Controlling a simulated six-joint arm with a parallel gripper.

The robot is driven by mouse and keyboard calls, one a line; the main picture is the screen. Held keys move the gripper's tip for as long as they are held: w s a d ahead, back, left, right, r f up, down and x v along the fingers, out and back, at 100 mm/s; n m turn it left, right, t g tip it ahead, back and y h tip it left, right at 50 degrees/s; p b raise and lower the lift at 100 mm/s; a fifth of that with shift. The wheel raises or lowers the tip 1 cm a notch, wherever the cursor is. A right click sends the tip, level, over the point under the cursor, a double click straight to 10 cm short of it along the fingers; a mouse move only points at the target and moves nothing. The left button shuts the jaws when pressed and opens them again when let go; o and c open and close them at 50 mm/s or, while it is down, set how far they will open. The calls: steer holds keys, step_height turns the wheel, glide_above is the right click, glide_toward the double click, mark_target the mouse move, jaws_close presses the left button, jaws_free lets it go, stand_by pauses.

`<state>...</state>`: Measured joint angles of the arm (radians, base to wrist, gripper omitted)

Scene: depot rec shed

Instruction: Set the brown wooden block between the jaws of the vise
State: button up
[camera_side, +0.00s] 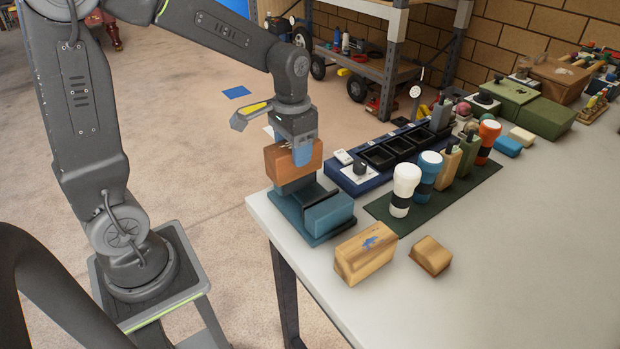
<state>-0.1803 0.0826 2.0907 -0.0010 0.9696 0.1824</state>
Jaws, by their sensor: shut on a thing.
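The block appears over the vise's left, far part. I cannot tell from this view whether it touches the vise or is above the gap.
A light wooden block (364,256) with a blue mark and a small tan block (430,256) lie in front of the vise. A dark blue tray (378,162) is behind it. White, blue and orange-topped bottles stand on a green mat (447,205). The table's right front is clear.

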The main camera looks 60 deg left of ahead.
steer(key=shift+w+d+f, duration=0.3)
steer(key=shift+d+f, duration=0.25)
steer(key=shift+f, duration=0.5)
steer(key=shift+w+d+f, duration=0.3)
steer(key=shift+d+f, duration=0.25)
steer(key=shift+f, duration=0.45)
steer(key=shift+w+d+f, duration=0.3)
steer(key=shift+d+f, duration=0.25)
steer(key=shift+f, duration=0.5)
steer(key=shift+f, duration=0.25)
steer(key=o, duration=1.1)
steer(key=shift+s+f, duration=0.1)
steer(key=shift+f, duration=0.1)
steer(key=shift+c, duration=0.2)
steer(key=shift+r, duration=0.15)
step_height(320, 180, up, 12)
steer(key=s+d+r+t, duration=0.1)
steer(key=s+t, duration=0.1)
steer(key=s, duration=0.5)
steer(key=s+d+r+t, duration=0.1)
steer(key=s+r+t, duration=0.1)
steer(key=s, duration=0.6)
steer(key=shift+d+r+t, duration=0.15)
steer(key=shift+d+t, duration=0.25)
steer(key=shift+t, duration=0.4)
